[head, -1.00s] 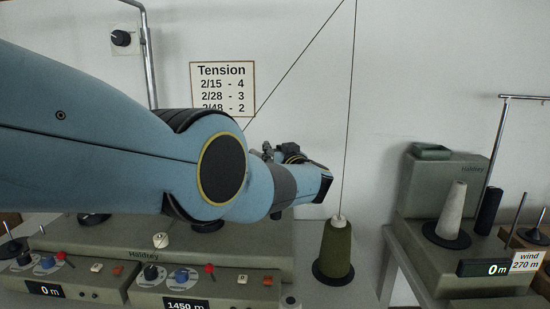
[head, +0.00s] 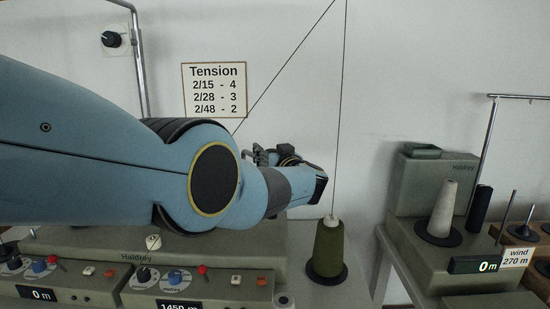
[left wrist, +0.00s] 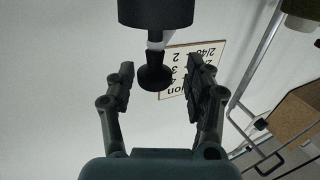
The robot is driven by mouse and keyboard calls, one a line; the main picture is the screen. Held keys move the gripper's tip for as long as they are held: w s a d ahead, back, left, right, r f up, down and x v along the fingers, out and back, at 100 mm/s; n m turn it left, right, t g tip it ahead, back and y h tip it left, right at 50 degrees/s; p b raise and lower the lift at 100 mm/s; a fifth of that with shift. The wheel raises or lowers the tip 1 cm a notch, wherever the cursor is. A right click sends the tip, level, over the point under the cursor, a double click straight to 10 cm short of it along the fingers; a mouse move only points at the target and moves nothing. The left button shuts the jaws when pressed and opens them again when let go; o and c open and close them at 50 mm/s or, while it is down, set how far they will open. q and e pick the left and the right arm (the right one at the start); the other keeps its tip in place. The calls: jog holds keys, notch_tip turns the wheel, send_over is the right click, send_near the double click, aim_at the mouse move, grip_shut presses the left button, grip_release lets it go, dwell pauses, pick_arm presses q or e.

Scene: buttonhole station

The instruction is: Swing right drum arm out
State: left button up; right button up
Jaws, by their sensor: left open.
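My left arm reaches across the head view over the grey Haldrey winder (head: 75,243), whose two front panels carry dials. My left gripper (head: 270,157) is partly hidden behind its own wrist there. In the left wrist view the gripper (left wrist: 160,75) is open. A black knob (left wrist: 154,77) on a pale stem, below a black cylinder (left wrist: 155,12), shows between the fingers with gaps on both sides. I cannot tell whether it belongs to the right drum arm. In the head view my arm covers the winder's upper parts, and no drum arm can be made out. My right gripper is not in view.
A green yarn cone (head: 329,247) stands right of the winder, with yarn running up. A Tension sign (head: 214,90) hangs on the wall. A second grey machine (head: 430,178) with a white cone (head: 443,210) stands at the right, across a gap.

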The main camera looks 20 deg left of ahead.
pick_arm(q)
jog(key=shift+s+d+f, duration=0.15)
jog(key=shift+s+d, duration=0.25)
jog(key=v, duration=0.6)
jog(key=shift+s, duration=0.1)
